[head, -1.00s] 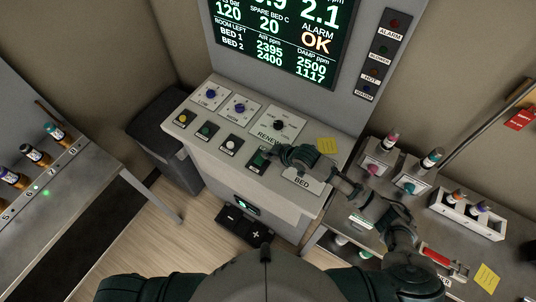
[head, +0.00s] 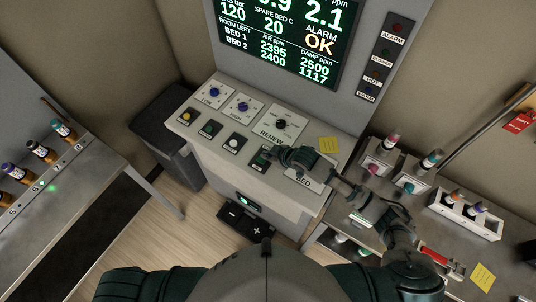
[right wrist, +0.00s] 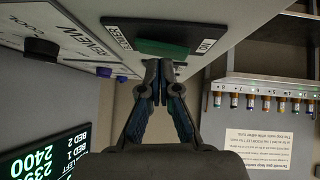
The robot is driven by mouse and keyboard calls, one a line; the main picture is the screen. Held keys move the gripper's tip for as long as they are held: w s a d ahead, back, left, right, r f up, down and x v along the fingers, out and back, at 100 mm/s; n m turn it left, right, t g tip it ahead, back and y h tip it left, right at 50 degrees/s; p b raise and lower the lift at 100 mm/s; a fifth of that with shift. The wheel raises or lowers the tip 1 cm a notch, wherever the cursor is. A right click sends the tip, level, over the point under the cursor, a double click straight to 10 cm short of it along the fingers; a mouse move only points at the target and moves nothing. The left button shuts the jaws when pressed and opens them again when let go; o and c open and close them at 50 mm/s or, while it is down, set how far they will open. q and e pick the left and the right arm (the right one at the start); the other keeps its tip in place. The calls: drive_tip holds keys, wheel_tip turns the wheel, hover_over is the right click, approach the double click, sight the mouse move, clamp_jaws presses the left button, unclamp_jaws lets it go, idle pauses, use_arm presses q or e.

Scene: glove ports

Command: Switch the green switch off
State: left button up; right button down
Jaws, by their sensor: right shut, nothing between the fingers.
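The green switch (head: 260,158) is a green rocker on a black plate at the front right of the grey sloped console. It also shows in the right wrist view (right wrist: 163,48), where the plate bears small labels, one reading ON at one end. My right gripper (head: 275,154) is shut and empty, at the right edge of the switch in the head view. In the right wrist view its closed fingertips (right wrist: 158,66) lie just below the rocker; I cannot tell whether they touch it. My left gripper is not in view.
A display (head: 285,35) stands behind. Benches with vials flank it; a dark bin (head: 165,125) stands left.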

drive_tip(key=r+p, duration=0.2)
drive_tip(key=r, duration=0.2)
drive_tip(key=shift+w+d+r+p, duration=0.1)
drive_tip(key=shift+w+r+p, duration=0.2)
drive_tip(key=shift+p, duration=0.1)
drive_tip(key=d+b+v, duration=0.1)
drive_tip(key=v, duration=0.8)
drive_tip(key=shift+w+f+b, duration=0.2)
drive_tip(key=shift+w+b, duration=0.1)
drive_tip(key=shift+b, duration=0.1)
drive_tip(key=shift+d, duration=0.15)
drive_tip(key=shift+d, duration=0.15)
